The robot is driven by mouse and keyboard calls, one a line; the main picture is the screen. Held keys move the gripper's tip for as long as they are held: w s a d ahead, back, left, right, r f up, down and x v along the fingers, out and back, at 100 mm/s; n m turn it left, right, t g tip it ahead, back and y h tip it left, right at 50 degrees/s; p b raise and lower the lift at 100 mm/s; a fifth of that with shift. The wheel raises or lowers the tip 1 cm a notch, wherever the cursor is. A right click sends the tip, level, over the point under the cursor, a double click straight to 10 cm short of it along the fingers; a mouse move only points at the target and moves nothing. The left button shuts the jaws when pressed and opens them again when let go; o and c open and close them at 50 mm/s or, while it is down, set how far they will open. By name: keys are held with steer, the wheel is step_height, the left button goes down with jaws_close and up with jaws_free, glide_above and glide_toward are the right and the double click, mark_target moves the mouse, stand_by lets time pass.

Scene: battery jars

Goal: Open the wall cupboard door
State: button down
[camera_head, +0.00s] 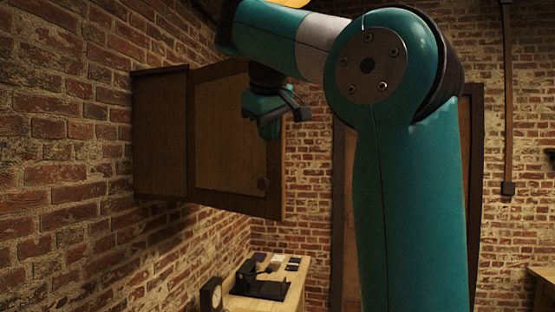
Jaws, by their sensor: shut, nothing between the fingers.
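The wooden wall cupboard (160,135) hangs on the brick wall at the left. A small dark round knob (263,184) sits at the door's lower right. My gripper (298,114) is in front of the door's upper right part, above the knob in the picture and apart from it. It looks shut and empty. My arm and gripper hide the upper right of the cupboard front.
Below the cupboard, a light wooden bench (282,295) holds a black device (262,284), a small dark clock-like item (211,294) and several small flat pieces. A dark-framed door (341,210) stands at the back, partly behind my arm. A pipe (508,100) runs down the right wall.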

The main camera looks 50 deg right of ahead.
mark_target(276, 160)
steer(key=w+d+f, duration=0.1)
steer(key=d+f, duration=0.1)
steer(key=w+d+f, duration=0.1)
steer(key=d+f, duration=0.1)
steer(key=w+d+f, duration=0.1)
steer(key=d+f, duration=0.1)
steer(key=d, duration=0.1)
steer(key=shift+f, duration=0.35)
steer(key=shift+d+f, duration=0.1)
steer(key=shift+d, duration=0.3)
steer(key=shift+w, duration=0.1)
